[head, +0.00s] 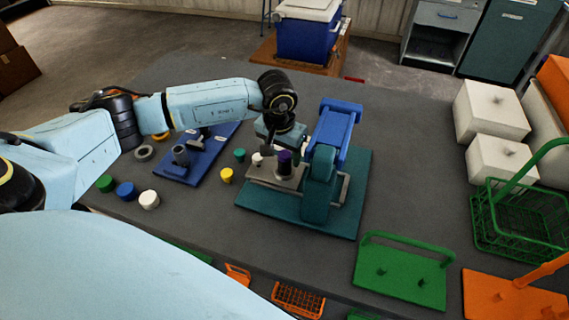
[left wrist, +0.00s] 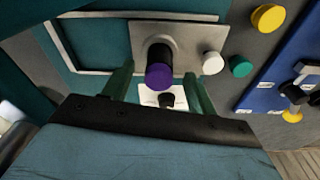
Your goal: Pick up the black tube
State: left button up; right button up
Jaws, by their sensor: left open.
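A dark, near-black tube (left wrist: 159,52) with a purple cap (left wrist: 160,76) stands on a grey block in the left wrist view. In the head view its purple top (head: 284,157) shows just below my left gripper (head: 279,146). My left gripper (left wrist: 160,92) is open and empty, with its green fingers apart. In the left wrist view the fingers point toward the block, one on each side of the purple cap; I cannot tell whether they reach down around the tube. My right gripper is not in view.
The grey block (head: 262,172) sits on a teal stand (head: 300,220) with a blue-topped upright (head: 338,125) close on the right. Several coloured caps, including yellow (head: 226,175), lie to the left. A blue plate (head: 205,160) holds a grey tube. A green tray (head: 400,270) lies front right.

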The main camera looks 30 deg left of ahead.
pick_arm(q)
jog(key=f, duration=0.3)
jog(key=shift+w+f, duration=0.15)
jog(key=shift+w, duration=0.15)
jog(key=c, duration=1.2)
